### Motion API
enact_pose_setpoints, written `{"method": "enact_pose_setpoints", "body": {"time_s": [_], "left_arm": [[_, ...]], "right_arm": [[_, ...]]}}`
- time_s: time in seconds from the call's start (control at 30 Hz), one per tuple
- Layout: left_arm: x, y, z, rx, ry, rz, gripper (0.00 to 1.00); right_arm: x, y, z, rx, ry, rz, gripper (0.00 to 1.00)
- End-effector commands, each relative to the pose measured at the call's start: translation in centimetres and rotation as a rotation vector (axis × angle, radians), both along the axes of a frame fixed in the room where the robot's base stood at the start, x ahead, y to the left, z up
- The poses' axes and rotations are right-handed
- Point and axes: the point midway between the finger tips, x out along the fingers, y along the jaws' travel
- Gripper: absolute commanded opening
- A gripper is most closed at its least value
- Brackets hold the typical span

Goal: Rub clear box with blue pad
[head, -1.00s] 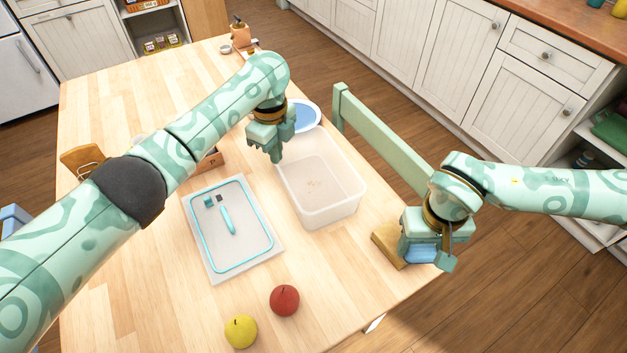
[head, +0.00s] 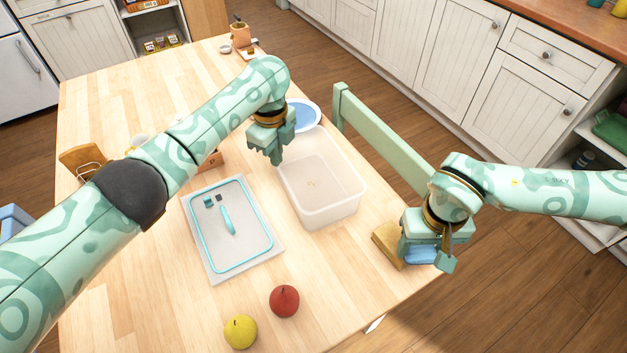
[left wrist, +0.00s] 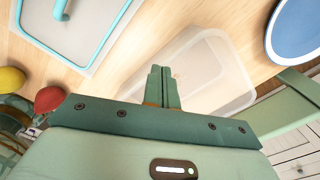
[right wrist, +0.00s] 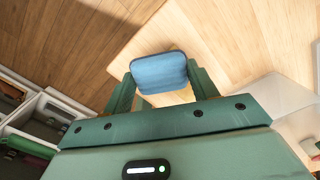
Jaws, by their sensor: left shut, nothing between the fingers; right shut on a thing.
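The clear box (head: 345,212) stands open on the table in the head view, with small brownish marks (head: 312,184) inside on its floor. My left gripper (head: 277,161) is shut and empty at the box's far left rim; whether it touches the rim I cannot tell. The left wrist view shows its closed fingers (left wrist: 163,85) beside the box wall (left wrist: 205,75). My right gripper (head: 425,258) is shut on the blue pad (right wrist: 158,72) near the table's right edge, to the right of the box and apart from it.
A tan block (head: 386,243) lies beside my right gripper. A teal-rimmed lid (head: 255,263) lies left of the box. A red apple (head: 284,301) and a yellow apple (head: 240,332) are in front. A blue plate (head: 306,116) sits behind the box, and a green chair (head: 380,138) stands right.

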Motion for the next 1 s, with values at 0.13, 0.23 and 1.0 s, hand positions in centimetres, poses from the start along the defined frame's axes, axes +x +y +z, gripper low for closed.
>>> {"method": "enact_pose_setpoints", "body": {"time_s": [0.13, 0.23, 1.0], "left_arm": [[0.0, 0.0, -0.2, 0.000, 0.000, 0.000, 0.00], [0.0, 0.0, 0.2, 0.000, -0.001, 0.000, 0.00], [0.0, 0.0, 5.9, 0.000, 0.000, -0.001, 0.00]], "right_arm": [[0.0, 0.0, 0.0, 0.000, 0.000, 0.000, 0.40], [0.0, 0.0, 0.2, 0.000, -0.002, 0.000, 0.40], [0.0, 0.0, 5.7, 0.000, -0.035, 0.000, 0.40]]}}
